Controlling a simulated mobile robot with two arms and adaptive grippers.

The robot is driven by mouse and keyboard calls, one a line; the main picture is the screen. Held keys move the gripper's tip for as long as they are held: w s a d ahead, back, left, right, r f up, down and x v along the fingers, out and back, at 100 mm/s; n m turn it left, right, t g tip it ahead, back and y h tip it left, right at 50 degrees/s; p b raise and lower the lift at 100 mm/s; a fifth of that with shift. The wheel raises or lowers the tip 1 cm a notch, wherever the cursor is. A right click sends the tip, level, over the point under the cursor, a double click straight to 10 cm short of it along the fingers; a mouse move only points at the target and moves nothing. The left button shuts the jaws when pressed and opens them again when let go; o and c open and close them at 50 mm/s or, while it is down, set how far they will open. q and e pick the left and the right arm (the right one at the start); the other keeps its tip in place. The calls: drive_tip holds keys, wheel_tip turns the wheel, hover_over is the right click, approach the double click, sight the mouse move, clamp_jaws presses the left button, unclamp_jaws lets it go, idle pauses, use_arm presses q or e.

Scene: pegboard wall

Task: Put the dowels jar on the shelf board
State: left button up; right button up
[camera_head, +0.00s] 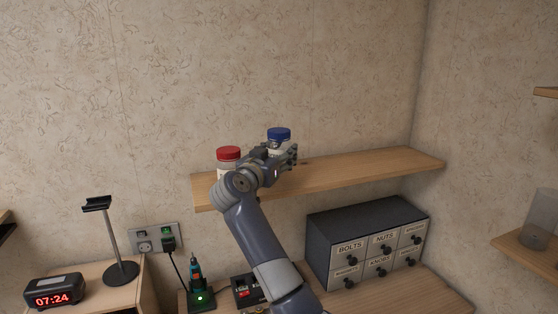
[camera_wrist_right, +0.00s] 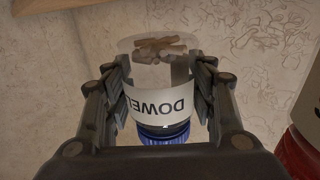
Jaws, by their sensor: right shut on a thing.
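The dowels jar is a clear jar with a blue lid (camera_head: 279,134) and a white label. In the right wrist view the dowels jar (camera_wrist_right: 158,98) appears upside down, with wooden pieces inside and "DOWEL" readable on the label. My right gripper (camera_head: 287,157) is shut around its sides. The shelf board (camera_head: 370,167) is a long wooden plank on the wall. The jar is at the board's left half; my gripper hides its lower part, so I cannot tell whether its base touches the board. My left gripper is out of view.
A red-lidded jar (camera_head: 228,158) stands close to the left, partly behind my arm. Below the board is a dark drawer cabinet (camera_head: 365,240) with labelled drawers. The board's right part is clear. A clock (camera_head: 54,292) and a stand (camera_head: 118,245) are at lower left.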

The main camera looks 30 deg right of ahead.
drive_tip(key=shift+w+d, duration=0.2)
drive_tip(key=shift+w, duration=0.05)
drive_tip(key=shift+w+f, duration=0.1)
drive_tip(key=shift+f, duration=0.15)
wheel_tip(320, 180, down, 2)
drive_tip(key=shift+f+p, duration=0.1)
drive_tip(key=shift+p, duration=0.65)
drive_tip(key=shift+f, duration=0.4)
drive_tip(key=o, duration=1.1)
drive_tip(key=shift+f, duration=0.1)
drive_tip(key=shift+o, duration=0.2)
drive_tip(key=shift+a, duration=0.1)
